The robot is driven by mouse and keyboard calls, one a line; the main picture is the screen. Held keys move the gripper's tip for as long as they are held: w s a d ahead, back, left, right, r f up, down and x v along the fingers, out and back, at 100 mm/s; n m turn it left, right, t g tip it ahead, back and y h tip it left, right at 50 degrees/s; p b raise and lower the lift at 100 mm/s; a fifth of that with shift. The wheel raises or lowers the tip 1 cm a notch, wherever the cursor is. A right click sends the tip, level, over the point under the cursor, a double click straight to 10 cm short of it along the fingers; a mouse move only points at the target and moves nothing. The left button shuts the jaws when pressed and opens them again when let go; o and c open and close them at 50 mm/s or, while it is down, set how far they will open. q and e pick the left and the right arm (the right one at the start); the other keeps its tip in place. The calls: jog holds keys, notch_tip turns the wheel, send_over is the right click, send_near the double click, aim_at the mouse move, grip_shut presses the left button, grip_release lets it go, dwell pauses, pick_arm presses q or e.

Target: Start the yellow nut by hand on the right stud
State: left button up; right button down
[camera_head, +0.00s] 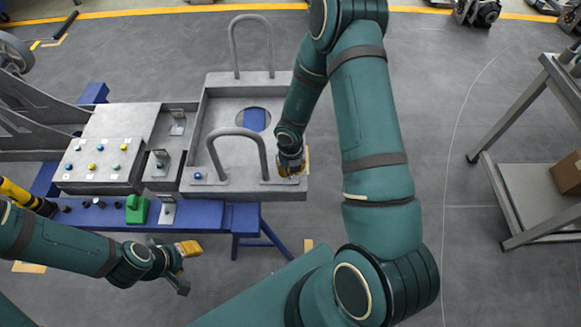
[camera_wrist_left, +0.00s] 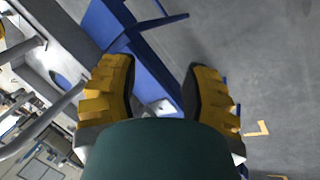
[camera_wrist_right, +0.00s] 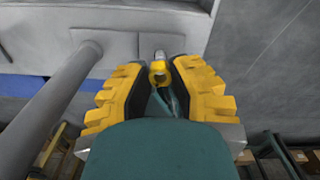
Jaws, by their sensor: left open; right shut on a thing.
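My right gripper (camera_head: 291,168) is at the front right corner of the grey metal chassis (camera_head: 243,186). In the right wrist view the right gripper (camera_wrist_right: 157,80) is shut on the yellow nut (camera_wrist_right: 158,74). A grey stud tip (camera_wrist_right: 159,56) shows just beyond the nut, in line with it; I cannot tell whether the threads engage. In the head view the gripper hides the nut and the right stud. A blue nut (camera_head: 197,176) sits at the chassis's front left corner. My left gripper (camera_head: 184,266) is open and empty in front of the blue bench; it also shows in the left wrist view (camera_wrist_left: 160,88).
Two tall bar handles rise from the chassis, the near one (camera_head: 238,132) left of my right gripper. A grey block with coloured nuts (camera_head: 100,150) and a green block (camera_head: 137,209) are on the left. A grey cart (camera_head: 525,190) stands right. Floor in front is mostly free.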

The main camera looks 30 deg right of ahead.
jog(key=n, duration=0.4)
jog(key=shift+r+n+p, duration=0.2)
jog(key=shift+n+p, duration=0.1)
jog(key=n+p, duration=0.5)
jog(key=shift+r, duration=0.15)
jog(key=shift+f+n+p, duration=0.2)
jog(key=shift+n+p, duration=0.75)
jog(key=shift+n, duration=0.35)
jog(key=shift+f+b, duration=0.45)
jog(key=shift+f, duration=0.75)
